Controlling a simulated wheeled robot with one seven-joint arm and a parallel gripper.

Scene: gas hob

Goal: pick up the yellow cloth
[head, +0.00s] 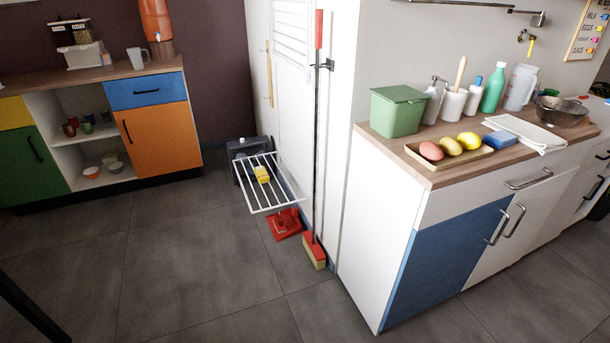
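A small yellow item (262,174), which looks like the yellow cloth, shows at the white wire drying rack (274,203) in the middle of the head view. It seems to hang over or lie on the rack's bars near the back; its exact shape is too small to tell. The rack sticks out at a low height from the white wall panel. My gripper is not in view.
A dark bin (243,149) stands behind the rack, and a red dustpan (286,224) lies below it. A broom (315,250) stands at its right. The white counter cabinet (385,235) is further right. The grey floor (190,250) at left is clear.

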